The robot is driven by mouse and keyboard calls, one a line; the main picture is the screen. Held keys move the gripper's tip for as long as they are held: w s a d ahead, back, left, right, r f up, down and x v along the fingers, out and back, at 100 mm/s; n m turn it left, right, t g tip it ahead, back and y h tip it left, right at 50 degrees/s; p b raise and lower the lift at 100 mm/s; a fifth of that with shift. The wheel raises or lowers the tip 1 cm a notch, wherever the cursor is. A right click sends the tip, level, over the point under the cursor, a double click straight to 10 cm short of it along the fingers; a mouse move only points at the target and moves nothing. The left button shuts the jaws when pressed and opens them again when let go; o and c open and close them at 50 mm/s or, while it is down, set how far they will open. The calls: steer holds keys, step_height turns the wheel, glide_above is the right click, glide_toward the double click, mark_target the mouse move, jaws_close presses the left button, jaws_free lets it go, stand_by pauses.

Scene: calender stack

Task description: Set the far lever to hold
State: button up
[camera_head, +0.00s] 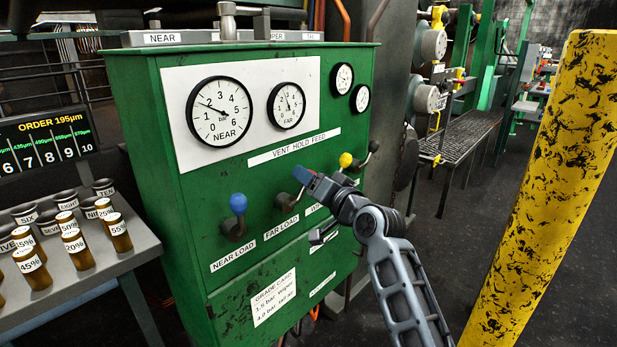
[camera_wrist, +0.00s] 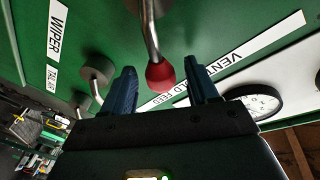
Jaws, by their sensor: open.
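The green control cabinet (camera_head: 190,265) carries a row of levers under a "VENT HOLD FEED" strip (camera_head: 294,147). The far lever's hub (camera_head: 286,201) sits above the "FAR LOAD" label (camera_head: 281,228); its rod slants up and right to my gripper, which mostly hides its knob in the head view. In the wrist view its red knob (camera_wrist: 161,76) and metal rod (camera_wrist: 150,32) show between my fingers. My gripper (camera_head: 306,174) is open around the knob, with a visible gap on each side; contact at depth cannot be told.
The near lever's blue knob (camera_head: 238,203) stands to the left, and a yellow-knobbed lever (camera_head: 346,160) is close on the right. The far gauge (camera_head: 286,106) is above. A yellow post (camera_head: 545,190) stands right of my arm; a bottle table (camera_head: 100,280) is at left.

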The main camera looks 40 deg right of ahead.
steer(key=shift+x, duration=0.8)
steer(key=shift+c, duration=0.3)
jaws_close()
